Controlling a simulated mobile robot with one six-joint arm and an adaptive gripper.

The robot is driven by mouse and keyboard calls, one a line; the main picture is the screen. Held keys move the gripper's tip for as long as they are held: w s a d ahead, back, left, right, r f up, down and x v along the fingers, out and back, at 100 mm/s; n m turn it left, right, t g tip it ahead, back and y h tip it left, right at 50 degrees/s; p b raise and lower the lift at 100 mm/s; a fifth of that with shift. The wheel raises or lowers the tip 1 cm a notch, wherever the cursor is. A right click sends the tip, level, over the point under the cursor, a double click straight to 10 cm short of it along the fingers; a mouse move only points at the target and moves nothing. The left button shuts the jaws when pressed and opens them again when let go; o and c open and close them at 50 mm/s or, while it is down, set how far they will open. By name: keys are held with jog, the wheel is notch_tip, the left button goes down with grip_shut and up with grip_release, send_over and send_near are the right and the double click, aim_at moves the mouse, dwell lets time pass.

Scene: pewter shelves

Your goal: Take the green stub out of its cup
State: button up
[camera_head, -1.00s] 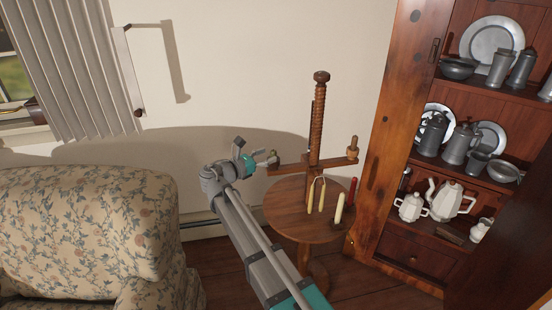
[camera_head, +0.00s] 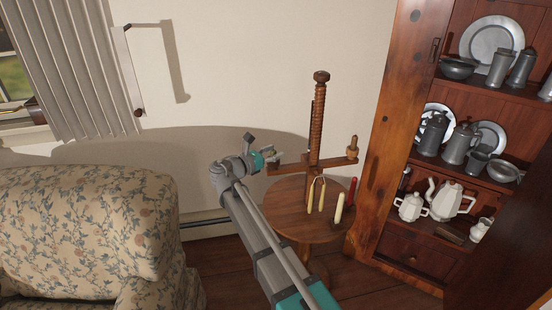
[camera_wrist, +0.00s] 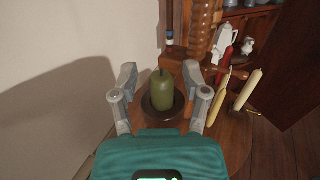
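The green stub (camera_wrist: 162,92) is a short olive-green candle with a dark wick. It stands upright in a dark round cup (camera_wrist: 150,112) at the left end of the wooden candle stand's crossbar (camera_head: 335,162). My gripper (camera_wrist: 163,80) is open in the wrist view, with one finger on each side of the stub and a gap on both sides. In the head view my gripper (camera_head: 262,149) is at the left end of the crossbar and largely hides the stub and cup.
The threaded wooden post (camera_head: 318,115) rises right of the stub. Pale candles (camera_head: 339,208) and a red candle (camera_head: 352,190) hang or stand above the round table (camera_head: 290,215). A wooden cup piece (camera_head: 352,148) sits at the crossbar's right end. The wall is behind; a floral sofa (camera_head: 85,235) is left.

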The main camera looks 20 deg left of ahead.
aim_at(274, 151)
grip_shut()
jog(key=shift+r, duration=0.2)
notch_tip(274, 151, up, 3)
jog(key=p, duration=0.3)
jog(key=s+d+r+p, duration=0.4)
jog(key=s+r+p, duration=0.5)
jog(key=s, duration=0.4)
jog(key=shift+s+r+p, duration=0.2)
jog(key=shift+r+p, duration=0.1)
jog(key=shift+p, duration=0.25)
